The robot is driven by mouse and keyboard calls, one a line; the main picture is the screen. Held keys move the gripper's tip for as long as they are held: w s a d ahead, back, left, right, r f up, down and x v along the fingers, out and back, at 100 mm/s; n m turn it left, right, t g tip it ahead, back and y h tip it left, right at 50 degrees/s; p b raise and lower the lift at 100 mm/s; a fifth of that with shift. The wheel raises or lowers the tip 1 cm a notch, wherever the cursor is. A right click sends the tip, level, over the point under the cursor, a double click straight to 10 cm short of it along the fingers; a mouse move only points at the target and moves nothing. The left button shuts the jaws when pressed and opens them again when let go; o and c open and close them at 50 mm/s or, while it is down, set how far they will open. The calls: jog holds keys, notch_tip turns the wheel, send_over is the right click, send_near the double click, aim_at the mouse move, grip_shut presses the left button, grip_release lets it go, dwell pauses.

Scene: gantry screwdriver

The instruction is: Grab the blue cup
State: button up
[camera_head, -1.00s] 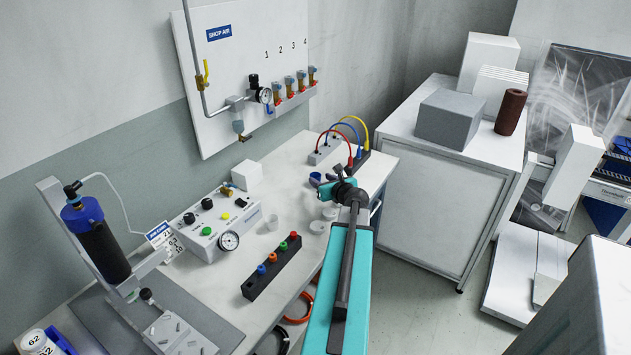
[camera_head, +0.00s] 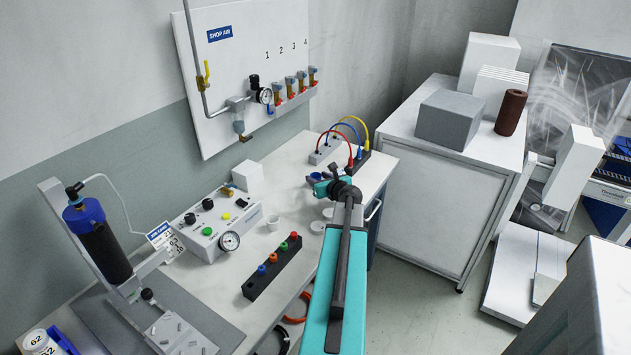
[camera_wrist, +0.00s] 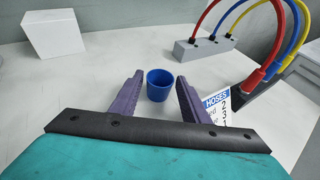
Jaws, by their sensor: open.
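The blue cup (camera_wrist: 159,86) stands upright on the white table, in the wrist view just beyond and between my fingertips. In the head view the blue cup (camera_head: 314,177) shows small near the far end of the table, partly hidden by my arm. My gripper (camera_wrist: 158,80) is open, with its two purple fingers spread to the left and right of the cup. The fingers look apart from the cup, and nothing is held.
A white block (camera_wrist: 53,33) stands at the back left. A grey manifold (camera_wrist: 205,48) with red, blue and yellow hoses and a HOSES card (camera_wrist: 217,103) are close on the right. The tabletop left of the cup is clear.

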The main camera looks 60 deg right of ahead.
jog(key=shift+x, duration=1.3)
jog(key=c, duration=0.8)
jog(key=shift+r, duration=0.2)
